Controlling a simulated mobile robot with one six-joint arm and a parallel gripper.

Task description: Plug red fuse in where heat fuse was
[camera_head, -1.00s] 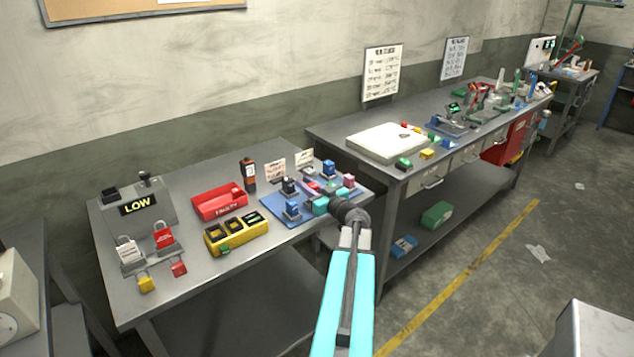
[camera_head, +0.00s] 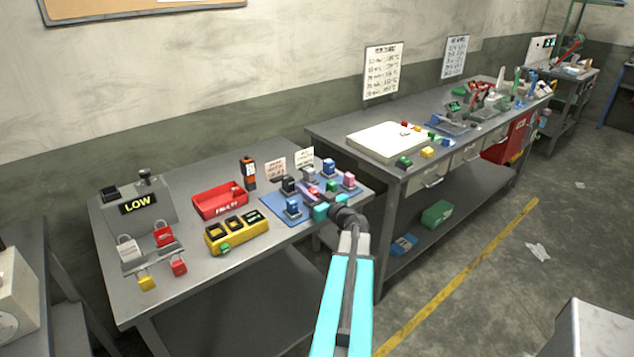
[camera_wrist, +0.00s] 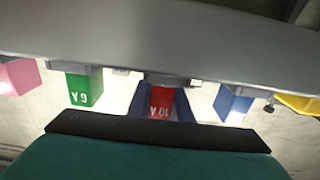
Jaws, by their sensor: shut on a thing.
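My gripper (camera_head: 316,197) reaches in over the blue board (camera_head: 272,205) on the near bench. It is shut on the red fuse, marked 10 A (camera_wrist: 160,102), which shows between dark blue fingers in the wrist view. That view looks upside down. The fuse's far end is by a grey socket part; I cannot tell whether it is seated. A green fuse marked 6 A (camera_wrist: 85,88) and a blue fuse (camera_wrist: 233,103) stand on either side, apart from it. A pink fuse (camera_head: 348,180) is further along the board.
A red tray marked FAULTY (camera_head: 219,203) and a yellow holder (camera_head: 237,236) stand left of the board. A panel reading LOW (camera_head: 138,204) and several padlocks (camera_head: 164,236) are further left. Cards (camera_head: 304,155) stand behind the board. Bare bench lies in front of the holder.

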